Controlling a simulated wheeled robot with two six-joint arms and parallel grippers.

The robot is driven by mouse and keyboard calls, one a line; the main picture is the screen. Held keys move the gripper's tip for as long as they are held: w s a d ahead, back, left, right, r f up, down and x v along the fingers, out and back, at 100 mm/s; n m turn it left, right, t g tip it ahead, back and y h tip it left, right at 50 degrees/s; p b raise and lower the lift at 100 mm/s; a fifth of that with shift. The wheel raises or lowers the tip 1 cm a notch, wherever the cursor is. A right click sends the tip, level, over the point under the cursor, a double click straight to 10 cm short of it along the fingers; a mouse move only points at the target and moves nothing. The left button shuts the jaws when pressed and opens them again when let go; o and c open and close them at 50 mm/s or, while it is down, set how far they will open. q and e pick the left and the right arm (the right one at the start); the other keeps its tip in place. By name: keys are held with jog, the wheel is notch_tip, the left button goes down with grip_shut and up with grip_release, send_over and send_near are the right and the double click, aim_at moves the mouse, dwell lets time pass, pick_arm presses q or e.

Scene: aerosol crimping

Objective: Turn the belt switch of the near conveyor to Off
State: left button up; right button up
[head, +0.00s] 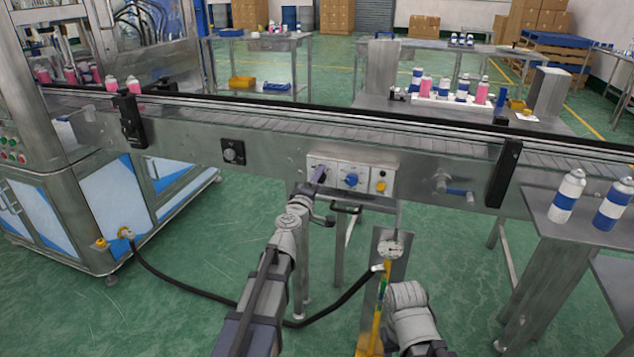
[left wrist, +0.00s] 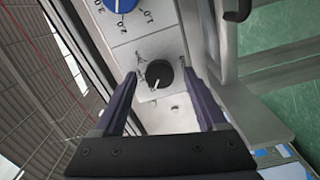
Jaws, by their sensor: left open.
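The near conveyor (head: 440,147) runs across the head view. A pale control box (head: 386,164) on its front side carries a blue dial (head: 351,180) and a yellow knob (head: 381,187). My left gripper (head: 319,175) is at the box's left section and hides the switch there. In the left wrist view a round black switch knob (left wrist: 159,73) with a white pointer line sits on a pale plate, between the tips of my open left gripper (left wrist: 161,77). Gaps show on both sides. The plate's small lettering is unreadable. The numbered blue dial (left wrist: 121,4) is beside it. My right gripper is out of view.
A separate black knob (head: 233,152) is on the conveyor side, left of the box. A black handle bar (head: 346,208) is below the box. A gauge stand (head: 392,249) stands in front. Blue-and-white cans (head: 567,197) stand on the right table.

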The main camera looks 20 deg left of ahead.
pick_arm(q)
jog(key=s, duration=0.7)
jog(key=shift+s+a, duration=0.15)
jog(key=shift+s, duration=0.25)
